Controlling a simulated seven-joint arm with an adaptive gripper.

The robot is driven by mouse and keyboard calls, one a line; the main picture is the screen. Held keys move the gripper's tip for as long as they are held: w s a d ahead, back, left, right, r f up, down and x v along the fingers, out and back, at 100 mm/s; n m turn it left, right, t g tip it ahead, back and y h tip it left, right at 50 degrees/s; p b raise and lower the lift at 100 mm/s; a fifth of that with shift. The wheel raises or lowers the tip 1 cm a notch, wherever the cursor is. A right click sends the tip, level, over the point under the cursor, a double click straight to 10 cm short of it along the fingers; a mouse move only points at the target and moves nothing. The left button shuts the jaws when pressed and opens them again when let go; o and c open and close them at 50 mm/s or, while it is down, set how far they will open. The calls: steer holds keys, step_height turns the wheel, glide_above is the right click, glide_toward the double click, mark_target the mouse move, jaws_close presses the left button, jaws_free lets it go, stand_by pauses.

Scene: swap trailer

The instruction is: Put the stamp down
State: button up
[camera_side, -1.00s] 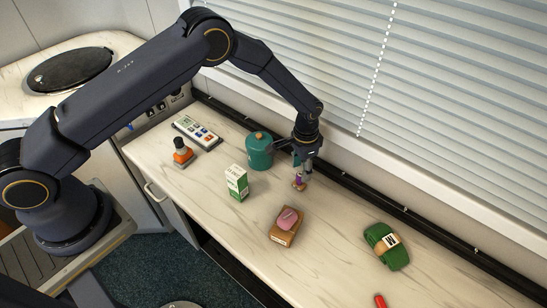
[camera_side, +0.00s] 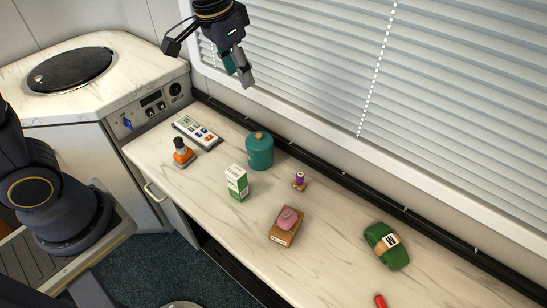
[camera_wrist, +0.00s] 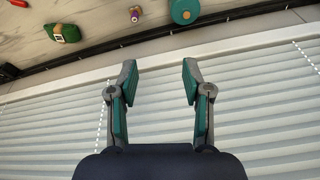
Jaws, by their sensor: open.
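The stamp (camera_side: 299,181), with a purple handle on a small tan base, stands upright on the counter, right of the teal canister (camera_side: 259,151). It also shows at the top of the wrist view (camera_wrist: 135,14). My gripper (camera_side: 239,72) is high above the counter in front of the blind, up and left of the stamp and well clear of it. In the wrist view its two fingers (camera_wrist: 159,70) are spread apart with nothing between them.
A pink item (camera_side: 287,219) sits on a brown box (camera_side: 282,235). A green-and-white carton (camera_side: 236,183), an orange-and-black object (camera_side: 182,152), a keypad device (camera_side: 195,132), a green banded bundle (camera_side: 386,246) and a red object (camera_side: 380,301) are also on the counter. A black rail (camera_side: 340,178) runs behind.

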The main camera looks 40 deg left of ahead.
steer(key=s+a+r+n+t, duration=0.1)
steer(key=s+a, duration=0.1)
steer(key=s, duration=0.7)
steer(key=s+a+r+n+t, duration=0.1)
steer(key=s+a+r, duration=0.1)
steer(key=s, duration=0.6)
steer(key=shift+s+a+n+t, duration=0.3)
steer(key=shift+s+a, duration=0.1)
steer(key=shift+a, duration=0.35)
steer(key=shift+r, duration=0.1)
